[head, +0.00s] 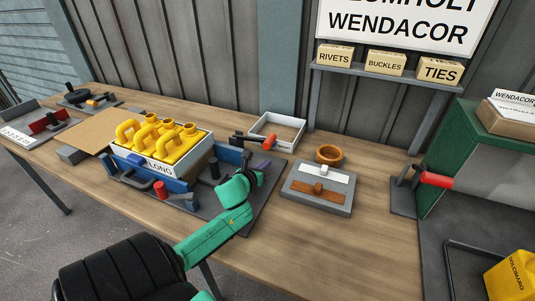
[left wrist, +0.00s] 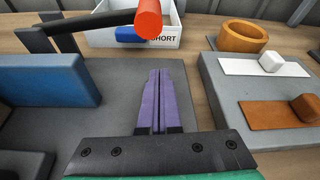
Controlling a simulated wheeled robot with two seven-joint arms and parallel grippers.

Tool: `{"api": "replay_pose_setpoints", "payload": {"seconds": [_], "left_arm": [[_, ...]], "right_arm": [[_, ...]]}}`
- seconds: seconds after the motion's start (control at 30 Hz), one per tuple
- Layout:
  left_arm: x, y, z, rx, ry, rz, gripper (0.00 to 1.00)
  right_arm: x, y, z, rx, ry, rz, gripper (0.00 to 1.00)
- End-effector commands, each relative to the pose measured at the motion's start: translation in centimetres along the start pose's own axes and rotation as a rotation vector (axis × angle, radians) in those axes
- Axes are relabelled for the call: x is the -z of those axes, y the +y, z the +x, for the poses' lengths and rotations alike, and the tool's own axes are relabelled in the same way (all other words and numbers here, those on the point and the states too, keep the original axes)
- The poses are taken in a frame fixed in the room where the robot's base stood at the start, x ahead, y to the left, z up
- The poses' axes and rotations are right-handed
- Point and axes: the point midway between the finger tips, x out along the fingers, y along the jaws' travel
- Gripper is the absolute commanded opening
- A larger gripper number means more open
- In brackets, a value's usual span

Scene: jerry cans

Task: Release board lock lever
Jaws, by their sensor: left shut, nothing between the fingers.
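A dark lever with an orange-red knob (head: 269,142) stands at the back right of the grey fixture board (head: 258,203). In the left wrist view its black bar runs level from a post at the left to the knob (left wrist: 148,18) at top centre. My left gripper (head: 259,167) is over the board's right part, on the near side of the knob. Which lever locks the board is not labelled. My right gripper is not in view.
A white SHORT tray (head: 290,132) lies behind the knob. A grey plate (head: 318,190) and orange ring (head: 329,154) are right. Another red-handled lever (head: 435,180) stands by the green cabinet.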

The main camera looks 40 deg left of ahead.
Motion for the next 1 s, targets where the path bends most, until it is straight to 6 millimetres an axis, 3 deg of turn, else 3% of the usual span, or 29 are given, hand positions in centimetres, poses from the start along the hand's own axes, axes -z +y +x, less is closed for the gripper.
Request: {"api": "replay_pose_setpoints", "payload": {"seconds": [0.13,0.2,0.33,0.77,1.0], "left_arm": [[-0.1,-0.1,3.3,0.000,-0.003,-0.004,0.00],[-2.2,-0.1,2.3,0.001,-0.002,-0.001,0.00],[-3.5,-0.1,1.8,0.002,-0.001,0.000,0.00],[-4.0,0.0,1.6,0.002,0.000,-0.005,0.00],[-7.9,-0.1,0.2,0.067,0.000,-0.187,0.00]], "right_arm": [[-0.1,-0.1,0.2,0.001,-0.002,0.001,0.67],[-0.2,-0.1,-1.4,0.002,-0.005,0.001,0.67],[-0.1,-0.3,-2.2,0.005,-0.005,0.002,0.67],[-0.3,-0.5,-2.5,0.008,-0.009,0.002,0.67],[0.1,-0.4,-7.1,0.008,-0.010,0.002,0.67]]}}
